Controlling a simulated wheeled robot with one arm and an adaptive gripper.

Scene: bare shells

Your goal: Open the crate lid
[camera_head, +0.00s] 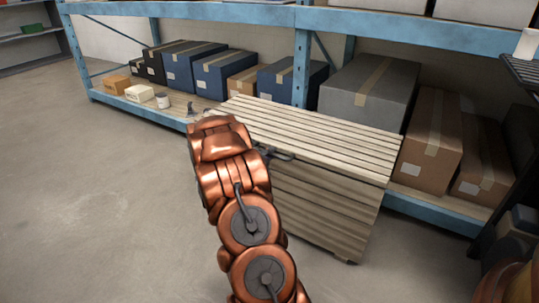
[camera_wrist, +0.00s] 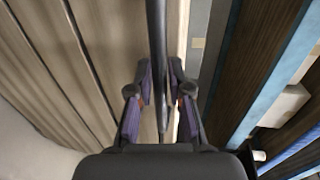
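The crate (camera_head: 325,205) is a pale slatted wooden box standing on the floor in front of the shelving. Its slatted lid (camera_head: 310,125) lies flat on top and looks shut. A dark bar handle (camera_head: 283,156) shows at the lid's near edge, partly hidden by my copper arm. In the wrist view the dark bar (camera_wrist: 157,40) runs down between the two fingers of my gripper (camera_wrist: 159,85). The fingers stand apart, with gaps showing on both sides of the bar.
Blue shelving (camera_head: 420,208) stands behind the crate, with a large grey box (camera_head: 365,92) and brown cartons (camera_head: 430,140) on its lower level. A dark rack (camera_head: 523,75) is at the right. The floor (camera_head: 90,200) at the left is clear.

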